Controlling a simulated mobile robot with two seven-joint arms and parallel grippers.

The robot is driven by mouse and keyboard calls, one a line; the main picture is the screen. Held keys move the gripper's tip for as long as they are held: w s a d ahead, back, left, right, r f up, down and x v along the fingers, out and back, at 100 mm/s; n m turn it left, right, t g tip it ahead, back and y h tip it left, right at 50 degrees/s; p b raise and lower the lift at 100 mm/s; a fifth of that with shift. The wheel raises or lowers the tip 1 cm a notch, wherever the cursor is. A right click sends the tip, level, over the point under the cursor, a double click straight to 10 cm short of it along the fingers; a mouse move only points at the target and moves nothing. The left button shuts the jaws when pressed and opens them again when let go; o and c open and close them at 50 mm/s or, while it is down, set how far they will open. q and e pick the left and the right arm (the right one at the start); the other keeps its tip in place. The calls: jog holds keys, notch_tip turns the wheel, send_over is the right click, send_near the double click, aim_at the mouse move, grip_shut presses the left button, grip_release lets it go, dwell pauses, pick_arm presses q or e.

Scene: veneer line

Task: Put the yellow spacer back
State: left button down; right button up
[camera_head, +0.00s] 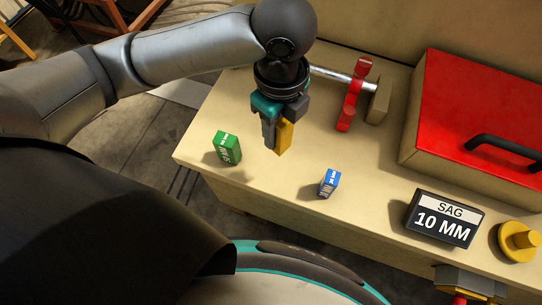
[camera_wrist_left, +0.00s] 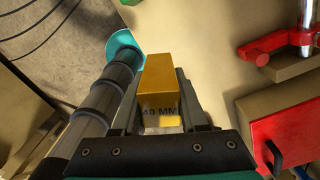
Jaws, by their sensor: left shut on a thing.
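The yellow spacer (camera_head: 283,136) is a small block held in my left gripper (camera_head: 276,132), which is shut on it. In the head view it hangs above the beige bench top, between and behind the green and blue blocks. In the left wrist view the spacer (camera_wrist_left: 161,88) sits between the fingers (camera_wrist_left: 160,110), with a partly hidden "MM" label facing the wrist. My right gripper is not in view.
A green block (camera_head: 227,148) stands near the bench's left edge, a blue block (camera_head: 329,183) near its front edge. A red clamp lever (camera_head: 353,95) on a metal rod, a red lid (camera_head: 485,110) with black handle, a "SAG 10 MM" display (camera_head: 444,219) and a yellow knob (camera_head: 519,242) are rightward.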

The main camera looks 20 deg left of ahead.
aim_at(278, 140)
pick_arm(q)
notch_tip(278, 140, down, 16)
jog(key=b, duration=0.2)
jog(key=shift+r+b, duration=0.15)
jog(key=shift+b, duration=0.25)
jog(key=shift+c, duration=2.2)
grip_release()
jog(key=shift+f, duration=0.2)
notch_tip(278, 140, up, 12)
jog(key=shift+r+p, duration=0.2)
jog(key=shift+p, duration=0.95)
